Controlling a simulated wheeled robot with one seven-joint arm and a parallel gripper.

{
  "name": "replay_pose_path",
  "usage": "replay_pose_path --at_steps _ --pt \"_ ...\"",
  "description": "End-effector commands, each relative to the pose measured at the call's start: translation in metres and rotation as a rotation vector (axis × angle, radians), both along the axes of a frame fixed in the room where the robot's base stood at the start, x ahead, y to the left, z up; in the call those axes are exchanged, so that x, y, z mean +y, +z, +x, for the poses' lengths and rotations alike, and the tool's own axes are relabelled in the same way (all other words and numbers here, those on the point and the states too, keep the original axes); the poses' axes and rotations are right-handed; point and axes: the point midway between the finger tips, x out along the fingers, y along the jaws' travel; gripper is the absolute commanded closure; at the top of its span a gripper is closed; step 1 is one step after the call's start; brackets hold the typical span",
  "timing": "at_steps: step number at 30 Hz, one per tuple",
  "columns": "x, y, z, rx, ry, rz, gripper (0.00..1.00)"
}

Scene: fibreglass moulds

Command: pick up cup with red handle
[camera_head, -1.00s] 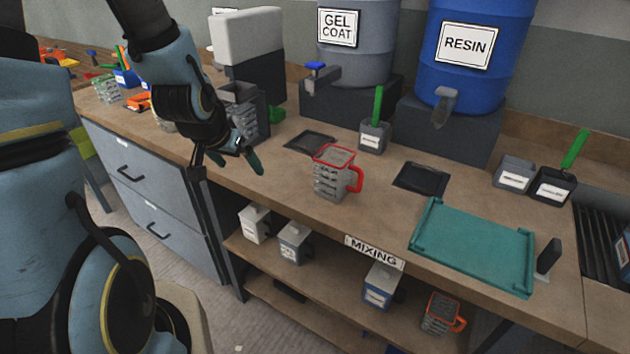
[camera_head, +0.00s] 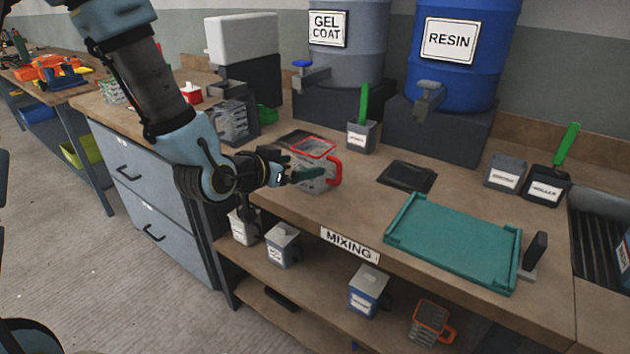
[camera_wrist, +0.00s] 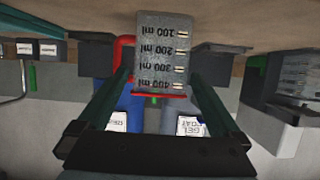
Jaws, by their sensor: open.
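The cup with the red handle (camera_head: 322,181) stands upright on the workbench. It is a clear measuring cup with a red rim, and its red handle is on the right side. In the wrist view the cup (camera_wrist: 164,50) appears upside down, with its volume marks facing me and part of its red handle showing behind. My gripper (camera_head: 302,177) is at the cup's left front side, its fingers level with the cup's upper part. In the wrist view its two fingers are spread, one on each side of the cup. I cannot tell whether either finger touches it.
A teal tray (camera_head: 455,285) lies right on the bench (camera_head: 365,225). A dark flat pad (camera_head: 407,176) lies behind, below the resin drum (camera_head: 466,75). A grey pot with a green stick (camera_head: 361,138) stands behind the cup. Another red-handled cup (camera_head: 430,324) sits on the lower shelf.

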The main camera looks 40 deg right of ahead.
Motion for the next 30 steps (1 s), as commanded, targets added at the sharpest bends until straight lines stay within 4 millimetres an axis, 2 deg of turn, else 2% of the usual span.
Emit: replay_pose_path --at_steps 3,11,21,30 --pt "-0.014 -0.004 0.003 0.004 -0.001 0.002 0.00" --pt "-0.028 -0.008 0.008 0.004 0.000 0.002 0.00" --pt "-0.064 -0.021 0.019 0.003 0.001 0.002 0.00" --pt "-0.067 -0.024 0.020 0.003 0.001 0.002 0.00"
